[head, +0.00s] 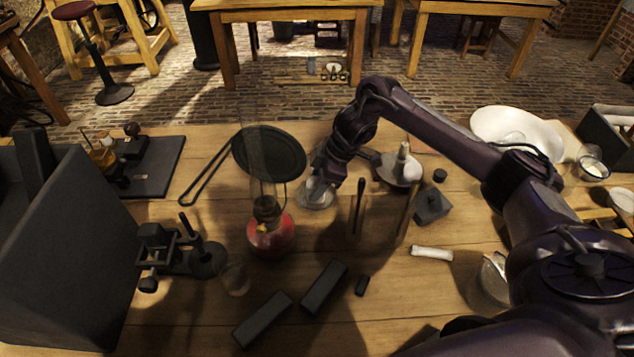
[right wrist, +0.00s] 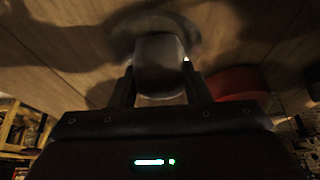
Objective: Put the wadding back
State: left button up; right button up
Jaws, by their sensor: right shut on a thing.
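My right gripper (head: 322,181) reaches down over a round glass dish (head: 314,203) to the right of the red lamp. In the right wrist view the gripper (right wrist: 158,82) is shut on a pale grey, blunt-ended piece (right wrist: 158,66), which may be the wadding. A round, dim shape, probably the dish (right wrist: 185,28), lies right behind the piece; I cannot tell whether they touch. A white roll (head: 431,253) lies on the table at the right, apart from the gripper. My left gripper is not in view.
The red lamp (head: 271,238) with its tall glass chimney stands close left of the gripper. A black pan (head: 268,152) lies behind it. Upright rods (head: 359,205) stand to its right. Dark bars (head: 324,286) lie in front. A white basin (head: 517,128) is at the back right.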

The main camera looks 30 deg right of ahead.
jog(key=shift+f, duration=0.1)
jog(key=o, duration=1)
jog(key=shift+c, duration=0.2)
jog(key=shift+d+r, duration=0.1)
jog(key=shift+r, duration=0.25)
jog(key=p+v, duration=0.2)
jog(key=v, duration=0.9)
jog(key=shift+r, duration=0.3)
jog(key=shift+s+d, duration=0.1)
